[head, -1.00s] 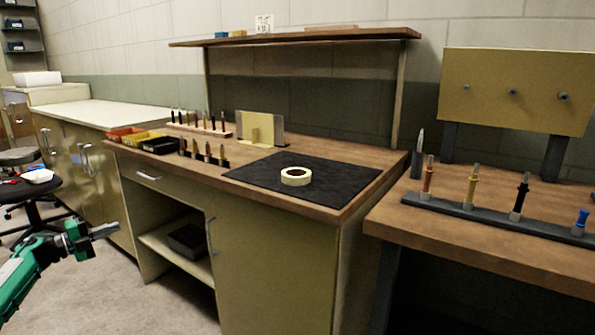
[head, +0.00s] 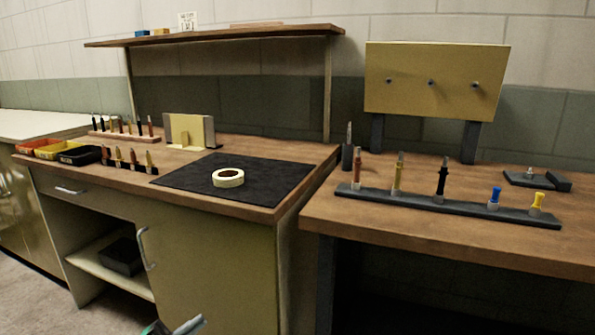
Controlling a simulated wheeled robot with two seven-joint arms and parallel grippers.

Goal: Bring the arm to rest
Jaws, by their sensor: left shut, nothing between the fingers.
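My left gripper (head: 188,325) shows only at the bottom edge of the head view, in front of the cabinet under the middle bench. Its grey fingers are shut and hold nothing. Most of the left arm is below the picture. My right gripper is not in the view.
The middle bench holds a black mat (head: 195,182) with a tape roll (head: 228,178), coloured bins (head: 84,154) and tool racks. The right bench (head: 400,225) carries a rack (head: 440,205) of several tools and an upright panel (head: 432,105). Floor (head: 35,300) shows at lower left.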

